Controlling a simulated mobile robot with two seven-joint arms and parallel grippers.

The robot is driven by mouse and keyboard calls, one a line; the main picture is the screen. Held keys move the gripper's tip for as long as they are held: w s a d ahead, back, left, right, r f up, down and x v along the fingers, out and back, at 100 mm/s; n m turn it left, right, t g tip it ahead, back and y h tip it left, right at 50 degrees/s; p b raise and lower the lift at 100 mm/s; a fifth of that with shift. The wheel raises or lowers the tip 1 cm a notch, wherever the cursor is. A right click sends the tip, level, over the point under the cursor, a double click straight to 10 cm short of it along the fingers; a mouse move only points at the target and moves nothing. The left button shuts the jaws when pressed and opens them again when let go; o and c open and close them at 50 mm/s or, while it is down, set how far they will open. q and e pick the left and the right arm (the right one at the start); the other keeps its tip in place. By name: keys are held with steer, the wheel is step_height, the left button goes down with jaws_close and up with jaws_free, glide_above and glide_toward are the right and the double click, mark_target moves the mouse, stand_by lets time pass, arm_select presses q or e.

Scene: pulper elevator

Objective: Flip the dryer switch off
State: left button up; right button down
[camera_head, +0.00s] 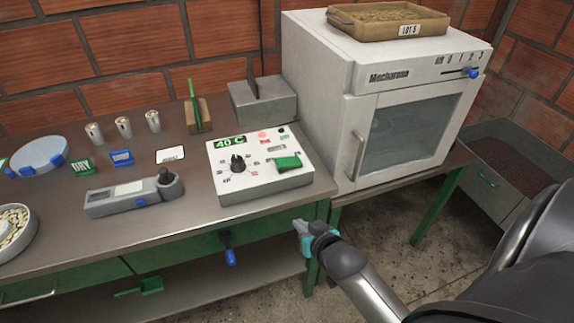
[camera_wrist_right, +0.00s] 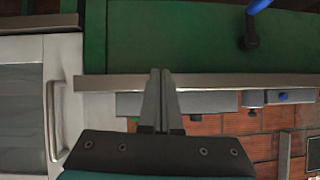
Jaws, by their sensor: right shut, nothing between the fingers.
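A white control box (camera_head: 259,166) sits on the table near its right front corner. It has a green "40 C" sign, a black dial and a green rocker-like switch (camera_head: 287,162) at its right side. A red light shows near its top. My right gripper (camera_head: 301,227) is just in front of the table's front edge, below and in front of the box, not touching the switch. It is shut and empty. In the right wrist view, its two fingers (camera_wrist_right: 160,78) lie together, overlapping the table edge in the picture. My left gripper is not in view.
A white cabinet (camera_head: 397,132) with a glass door stands right of the box, with a tray (camera_head: 388,19) on top. A grey scanner-like device (camera_head: 134,192) lies left of the box. A blue-tipped handle (camera_head: 229,248) juts below the table edge. The table front (camera_head: 180,243) runs close to my gripper.

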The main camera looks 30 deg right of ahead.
step_height(320, 180, up, 16)
steer(key=w+d+m+t+h+b, duration=0.1)
steer(key=w+d+t, duration=0.1)
steer(key=t, duration=0.1)
steer(key=shift+w+d+r+t, duration=0.2)
steer(key=shift+d+t, duration=0.1)
steer(key=shift+t, duration=0.1)
steer(key=shift+w, duration=0.1)
steer(key=b, duration=0.2)
glide_above(287, 174)
steer(key=shift+s+d+f, duration=0.15)
steer(key=shift+s+f, duration=0.05)
steer(key=shift+f, duration=0.4)
steer(key=shift+s+d+f, duration=0.15)
steer(key=shift+f, duration=0.45)
steer(key=f, duration=0.1)
steer(key=f+b, duration=0.1)
steer(key=f, duration=0.1)
steer(key=shift+w+a, duration=0.2)
steer(key=shift+w, duration=0.15)
steer(key=shift+a+f, duration=0.1)
steer(key=shift+f, duration=0.45)
